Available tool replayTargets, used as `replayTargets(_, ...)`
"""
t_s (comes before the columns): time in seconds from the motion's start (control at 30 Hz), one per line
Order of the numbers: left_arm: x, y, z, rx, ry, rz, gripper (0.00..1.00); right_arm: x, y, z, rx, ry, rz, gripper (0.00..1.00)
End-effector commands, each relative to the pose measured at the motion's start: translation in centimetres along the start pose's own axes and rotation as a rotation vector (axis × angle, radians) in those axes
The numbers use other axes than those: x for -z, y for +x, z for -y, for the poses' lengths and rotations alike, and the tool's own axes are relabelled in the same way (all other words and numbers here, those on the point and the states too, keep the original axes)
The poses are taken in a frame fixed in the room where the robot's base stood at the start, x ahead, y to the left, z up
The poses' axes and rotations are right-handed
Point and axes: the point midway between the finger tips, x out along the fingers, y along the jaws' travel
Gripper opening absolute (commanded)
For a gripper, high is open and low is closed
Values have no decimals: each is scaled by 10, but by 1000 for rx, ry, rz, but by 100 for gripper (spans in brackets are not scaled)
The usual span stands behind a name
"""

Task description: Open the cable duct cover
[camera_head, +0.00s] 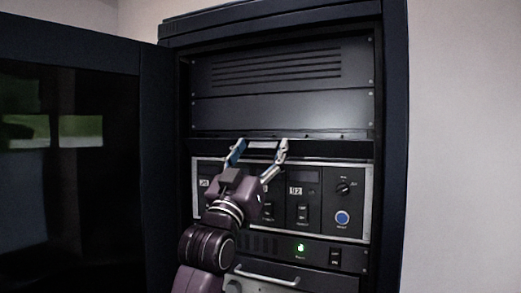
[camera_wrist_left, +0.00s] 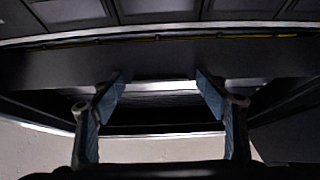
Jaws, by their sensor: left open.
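The cable duct cover (camera_head: 335,147) seems to be the dark horizontal strip across the rack, below the vented panel and above the control panel. In the left wrist view a dark strip (camera_wrist_left: 160,58) spans the picture, and a bright edge (camera_wrist_left: 160,86) shows between the fingers. My left gripper (camera_head: 260,148) is open at the strip, its two fingers spread sideways. It also shows in the left wrist view (camera_wrist_left: 161,86), with blue pads apart and nothing clearly held. I cannot tell whether the fingertips touch the strip. My right gripper is not in view.
The vented panel (camera_head: 280,70) is above the strip. The control panel (camera_head: 355,205) below has a knob, switches and a blue button. A lower unit shows a green light (camera_head: 300,247). The rack's dark door (camera_head: 70,190) stands open at the left. A bare wall is at the right.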

Motion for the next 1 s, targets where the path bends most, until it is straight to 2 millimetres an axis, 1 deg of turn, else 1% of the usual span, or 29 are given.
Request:
replayTargets(0.07,0,0,0,0,0,0,68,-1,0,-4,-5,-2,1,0)
replayTargets(0.17,-1,-4,0,0,0,1,68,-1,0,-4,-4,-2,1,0)
replayTargets(0.27,-1,-14,0,0,0,1,68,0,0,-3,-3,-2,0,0)
replayTargets(0.37,-1,-29,0,0,0,0,68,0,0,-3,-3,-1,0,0)
replayTargets(0.7,-1,-91,0,1,0,1,68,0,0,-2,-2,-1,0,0)
replayTargets(0.83,-1,-108,0,1,0,1,68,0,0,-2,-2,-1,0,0)
replayTargets(1.0,-1,-119,0,0,0,1,68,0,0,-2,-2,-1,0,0)
